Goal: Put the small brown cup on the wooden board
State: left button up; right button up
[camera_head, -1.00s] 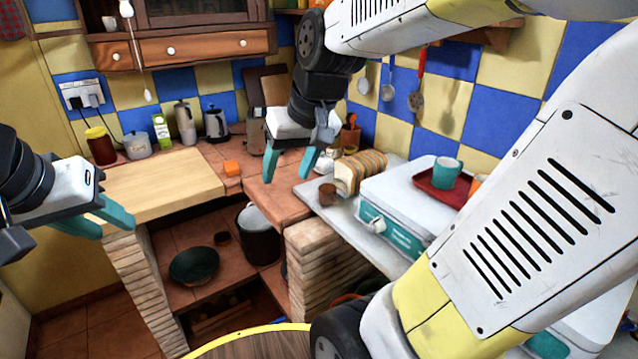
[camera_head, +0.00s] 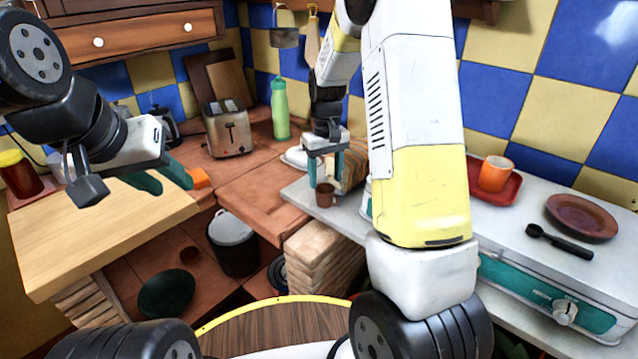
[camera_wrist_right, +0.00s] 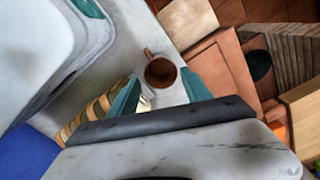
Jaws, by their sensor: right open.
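The small brown cup (camera_head: 325,194) stands on the light grey counter, beside the bread. My right gripper (camera_head: 327,172) is open just above and behind it. In the right wrist view the cup (camera_wrist_right: 160,72) shows just beyond the two teal fingertips, its handle toward the upper left; the gripper does not hold it. The light wooden board (camera_head: 105,225) lies on the left counter, with its bare top partly hidden by my left arm. My left gripper (camera_head: 165,180) hangs over the board's back edge, with its teal fingers apart and empty.
Sliced bread (camera_head: 353,168) sits close behind the cup, partly hidden by my right arm. A toaster (camera_head: 228,128), a green bottle (camera_head: 280,110) and an orange block (camera_head: 198,178) stand on the tiled counter. An open gap with a bin (camera_head: 233,245) lies between the counters.

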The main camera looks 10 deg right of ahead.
aim_at(326, 193)
jog(key=f, duration=0.6)
jog(key=shift+s, duration=0.2)
grip_shut()
jog(key=shift+r, duration=0.1)
